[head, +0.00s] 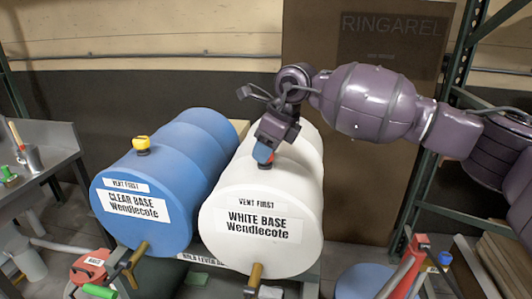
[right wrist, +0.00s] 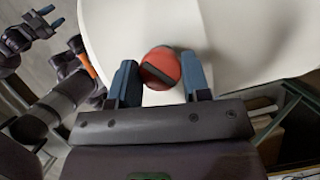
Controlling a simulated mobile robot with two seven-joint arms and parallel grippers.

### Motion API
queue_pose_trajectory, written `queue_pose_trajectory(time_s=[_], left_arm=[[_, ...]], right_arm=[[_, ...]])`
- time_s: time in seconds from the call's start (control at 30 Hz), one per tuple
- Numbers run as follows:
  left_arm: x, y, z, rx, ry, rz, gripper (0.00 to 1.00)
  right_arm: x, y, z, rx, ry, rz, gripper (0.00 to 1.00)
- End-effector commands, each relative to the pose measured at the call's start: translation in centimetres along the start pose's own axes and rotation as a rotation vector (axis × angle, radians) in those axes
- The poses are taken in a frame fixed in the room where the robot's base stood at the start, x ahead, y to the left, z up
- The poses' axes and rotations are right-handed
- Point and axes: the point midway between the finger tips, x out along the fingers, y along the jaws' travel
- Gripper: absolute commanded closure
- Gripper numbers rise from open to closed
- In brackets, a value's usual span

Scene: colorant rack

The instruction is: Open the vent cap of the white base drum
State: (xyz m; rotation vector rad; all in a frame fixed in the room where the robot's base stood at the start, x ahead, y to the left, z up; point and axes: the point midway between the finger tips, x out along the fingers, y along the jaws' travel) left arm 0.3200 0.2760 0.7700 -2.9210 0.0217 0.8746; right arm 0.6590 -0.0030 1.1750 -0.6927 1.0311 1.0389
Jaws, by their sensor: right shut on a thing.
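The white base drum (head: 262,190) lies on its side, labelled "VENT FIRST" and "WHITE BASE Wendlecote". My right gripper (head: 265,150) reaches in from the right and points down at the top of this drum, hiding most of the vent cap in the head view. In the right wrist view the vent cap (right wrist: 160,68) is round and red with a dark bar across it. It sits between the two blue fingers, and the right gripper (right wrist: 163,85) is shut on it. My left gripper seems to show small at the upper left of that view (right wrist: 45,22); its jaws are unclear.
The blue clear base drum (head: 165,170) with a yellow cap (head: 141,144) lies close on the left. Brass taps (head: 254,275) stick out at the drum fronts. A green rack (head: 450,110) stands at the right, and a metal bench (head: 50,145) at the left.

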Motion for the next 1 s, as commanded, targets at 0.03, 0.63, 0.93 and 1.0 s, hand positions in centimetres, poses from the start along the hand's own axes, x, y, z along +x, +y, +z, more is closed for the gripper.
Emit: queue_pose_trajectory(time_s=[0.03,0.63,0.93,1.0], left_arm=[[0.3,0.1,0.7,0.0,-0.006,0.001,0.57],[2.2,0.7,3.7,0.004,-0.032,0.01,0.57],[3.1,1.0,4.5,0.011,-0.043,0.018,0.57],[3.3,1.0,4.5,0.014,-0.043,0.02,0.57]], right_arm=[[0.3,-0.1,-0.1,-0.038,-0.001,0.019,0.8],[0.5,-0.4,-0.1,-0.562,0.0,0.237,0.8],[0.4,-0.4,0.0,-0.771,-0.001,0.323,0.8],[0.4,-0.4,0.0,-0.807,0.0,0.337,0.8]])
